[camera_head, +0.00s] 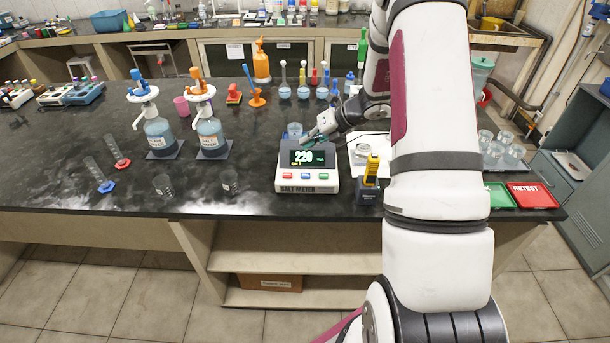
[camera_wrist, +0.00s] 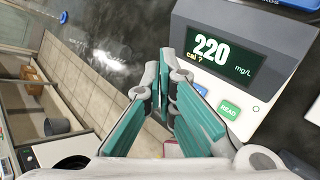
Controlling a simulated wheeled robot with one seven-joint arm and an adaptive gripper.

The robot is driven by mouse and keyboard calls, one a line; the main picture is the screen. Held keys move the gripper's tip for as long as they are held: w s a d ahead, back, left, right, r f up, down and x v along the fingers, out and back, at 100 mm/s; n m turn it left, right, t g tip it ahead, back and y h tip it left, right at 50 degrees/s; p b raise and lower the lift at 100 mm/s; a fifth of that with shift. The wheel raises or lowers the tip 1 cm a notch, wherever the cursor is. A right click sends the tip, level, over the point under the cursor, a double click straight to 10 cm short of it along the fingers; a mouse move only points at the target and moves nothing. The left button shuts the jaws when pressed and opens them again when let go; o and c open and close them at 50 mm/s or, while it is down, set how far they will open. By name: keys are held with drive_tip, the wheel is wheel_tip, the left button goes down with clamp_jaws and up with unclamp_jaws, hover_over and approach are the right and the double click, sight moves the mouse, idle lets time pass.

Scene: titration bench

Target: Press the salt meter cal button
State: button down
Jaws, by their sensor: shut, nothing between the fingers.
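The salt meter (camera_head: 308,168) is a white box with a dark display and a row of small coloured buttons, labelled SALT METER on its front. The display reads 220, and in the wrist view the meter's screen (camera_wrist: 222,58) also shows "cal ?" and mg/L. A green READ button (camera_wrist: 229,109) shows there, with a blue button (camera_wrist: 201,89) beside it, partly behind my fingers. The remaining button is hidden in that view. My gripper (camera_head: 309,141) is shut and empty, above the meter near its display. Its teal-padded fingers (camera_wrist: 172,62) show no clear contact with a button.
A yellow handheld device (camera_head: 372,168) stands just right of the meter. A white balance (camera_head: 362,152) is behind it. Two dispenser bottles (camera_head: 210,138) and small beakers (camera_head: 230,182) stand to the left. A red RETEST tray (camera_head: 531,195) lies at the right.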

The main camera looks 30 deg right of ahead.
drive_tip(key=b, duration=0.3)
hover_over(307, 173)
wheel_tip(307, 173, down, 8)
drive_tip(key=shift+r, duration=0.1)
drive_tip(key=shift+s+f, duration=0.1)
drive_tip(key=shift+f, duration=0.35)
idle(1.1)
drive_tip(key=shift+f+b, duration=0.3)
drive_tip(key=shift+f, duration=0.15)
drive_tip(key=shift+f, duration=0.45)
idle(0.6)
drive_tip(key=shift+r, duration=0.9)
